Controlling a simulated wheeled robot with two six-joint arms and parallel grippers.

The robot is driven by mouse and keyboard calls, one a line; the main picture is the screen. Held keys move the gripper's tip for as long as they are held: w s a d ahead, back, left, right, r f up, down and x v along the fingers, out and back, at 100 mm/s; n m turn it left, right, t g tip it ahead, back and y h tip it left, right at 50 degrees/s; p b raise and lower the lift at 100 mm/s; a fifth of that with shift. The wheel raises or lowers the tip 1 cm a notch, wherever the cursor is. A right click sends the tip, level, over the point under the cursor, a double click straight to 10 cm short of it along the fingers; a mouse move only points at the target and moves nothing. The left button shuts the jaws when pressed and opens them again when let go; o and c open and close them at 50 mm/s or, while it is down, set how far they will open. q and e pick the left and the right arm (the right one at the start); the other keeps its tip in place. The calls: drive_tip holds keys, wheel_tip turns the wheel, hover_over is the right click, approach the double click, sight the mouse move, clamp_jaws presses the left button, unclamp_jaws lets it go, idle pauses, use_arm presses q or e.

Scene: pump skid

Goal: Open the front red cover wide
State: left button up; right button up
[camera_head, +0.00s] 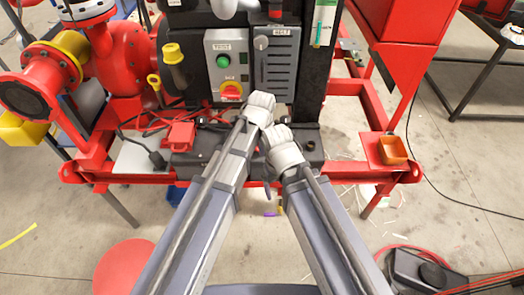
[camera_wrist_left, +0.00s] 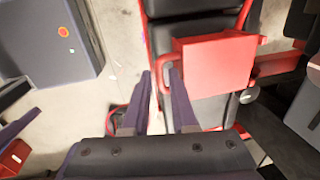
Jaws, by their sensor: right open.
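In the left wrist view, a red box-like cover (camera_wrist_left: 212,66) with a small loop handle at its left side lies just beyond my left fingers. My left gripper (camera_wrist_left: 160,70) is open; its two dark fingers stand apart, and the right fingertip overlaps the handle. I cannot tell whether it touches. In the head view my left gripper (camera_head: 261,103) is in front of the lower edge of the control panel, its fingertips hidden. My right gripper (camera_head: 276,134) is open just below and right of it, fingers mostly hidden.
The grey control panel (camera_head: 224,62) has a green button and a red knob. Red pipework (camera_head: 128,58) stands at the left.

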use_arm(q)
clamp_jaws()
idle(1.5)
